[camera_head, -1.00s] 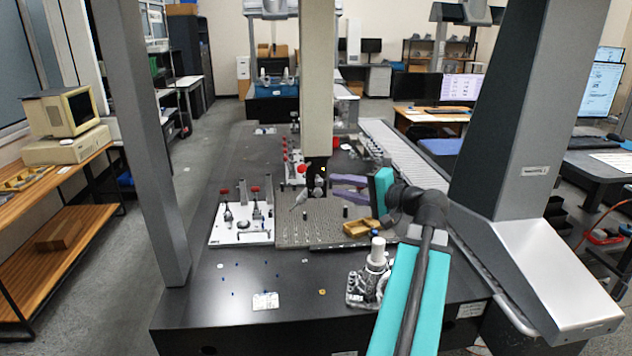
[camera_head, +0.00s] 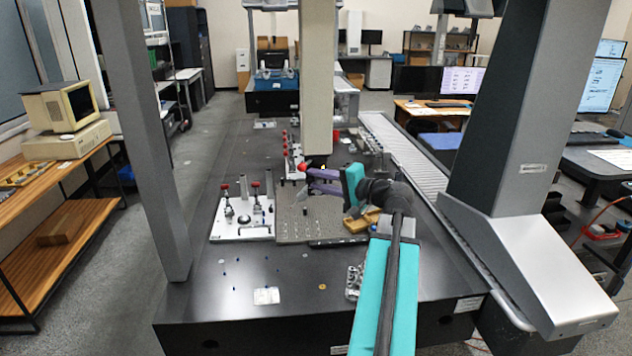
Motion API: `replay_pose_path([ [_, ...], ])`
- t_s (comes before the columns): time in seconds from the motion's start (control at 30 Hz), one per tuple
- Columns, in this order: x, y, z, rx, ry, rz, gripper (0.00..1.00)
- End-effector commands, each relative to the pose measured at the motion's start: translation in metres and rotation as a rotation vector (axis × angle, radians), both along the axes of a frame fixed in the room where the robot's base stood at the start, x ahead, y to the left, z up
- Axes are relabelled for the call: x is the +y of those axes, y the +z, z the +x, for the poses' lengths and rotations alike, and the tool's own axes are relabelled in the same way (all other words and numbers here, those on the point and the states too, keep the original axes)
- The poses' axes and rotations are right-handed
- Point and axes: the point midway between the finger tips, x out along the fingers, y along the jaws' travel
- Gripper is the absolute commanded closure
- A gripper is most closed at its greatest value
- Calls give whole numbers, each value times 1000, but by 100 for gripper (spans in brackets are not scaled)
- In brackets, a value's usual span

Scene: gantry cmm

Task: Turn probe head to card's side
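The grey vertical ram (camera_head: 318,90) of the measuring machine comes down over the dark table. Its lower end is beside my gripper (camera_head: 308,180). A small white card (camera_head: 266,296) lies flat on the front of the table, left of my arm.
A holed plate (camera_head: 300,225) lies below my gripper, with a slim dark bar (camera_head: 337,242) at its front edge. A wooden block (camera_head: 361,220) is at its right. A white fixture board (camera_head: 243,217) is at its left. Machine columns (camera_head: 140,140) flank the table.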

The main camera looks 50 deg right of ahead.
Motion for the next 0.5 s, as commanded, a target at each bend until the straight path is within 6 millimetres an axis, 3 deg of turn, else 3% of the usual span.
replay_pose_path([
  [0.07,0,0,0,0,0,0,73],
  [0.23,0,0,0,0,0,0,100],
  [0.33,0,0,0,0,0,0,100],
  [0.37,30,-1,-4,-1,6,-2,100],
  [0.4,13,0,-1,-1,2,-1,100],
  [0.5,5,0,0,1,5,1,100],
])
